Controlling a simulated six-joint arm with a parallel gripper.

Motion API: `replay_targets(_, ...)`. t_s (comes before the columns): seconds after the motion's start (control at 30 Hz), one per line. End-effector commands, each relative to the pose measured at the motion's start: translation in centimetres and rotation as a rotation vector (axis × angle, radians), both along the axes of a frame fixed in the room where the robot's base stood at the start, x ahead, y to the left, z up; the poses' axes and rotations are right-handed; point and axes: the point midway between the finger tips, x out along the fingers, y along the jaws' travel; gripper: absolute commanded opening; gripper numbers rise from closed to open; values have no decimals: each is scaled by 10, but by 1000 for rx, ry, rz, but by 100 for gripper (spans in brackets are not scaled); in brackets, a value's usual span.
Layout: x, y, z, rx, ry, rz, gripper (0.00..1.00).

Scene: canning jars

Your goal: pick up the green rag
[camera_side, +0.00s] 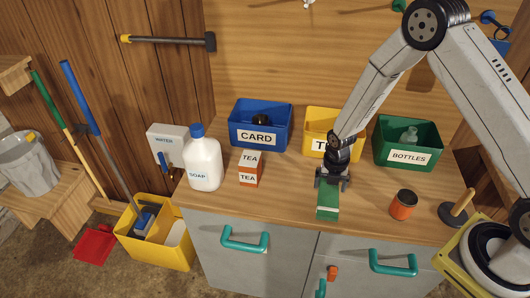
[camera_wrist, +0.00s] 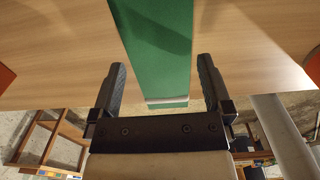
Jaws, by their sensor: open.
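The green rag (camera_side: 328,203) lies as a narrow strip on the wooden counter, near its front edge. In the wrist view the rag (camera_wrist: 155,45) runs down the middle, with a pale band close to its near end. My gripper (camera_side: 332,181) is over the rag's far part in the side view. In the wrist view my gripper (camera_wrist: 161,68) is open, with one finger on each side of the strip and nothing held. The exact height of the fingertips above the counter is hard to tell.
Behind stand the blue CARD bin (camera_side: 260,126), a yellow bin (camera_side: 318,122) and the green BOTTLES bin (camera_side: 407,145). A soap bottle (camera_side: 204,165) and TEA boxes (camera_side: 250,168) are left; an orange jar (camera_side: 403,205) and a plunger (camera_side: 457,208) are right.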

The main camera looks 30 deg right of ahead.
Motion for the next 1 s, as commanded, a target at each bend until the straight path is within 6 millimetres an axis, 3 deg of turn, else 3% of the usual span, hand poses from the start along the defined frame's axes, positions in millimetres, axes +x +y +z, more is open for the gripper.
replay_targets(0.23, 0, 0, -19, 0, 0, 0, 100)
replay_targets(0.8, 0, 0, -20, 0, 0, 0, 100)
replay_targets(1.0, 0, 0, -20, 0, 0, 0, 36)
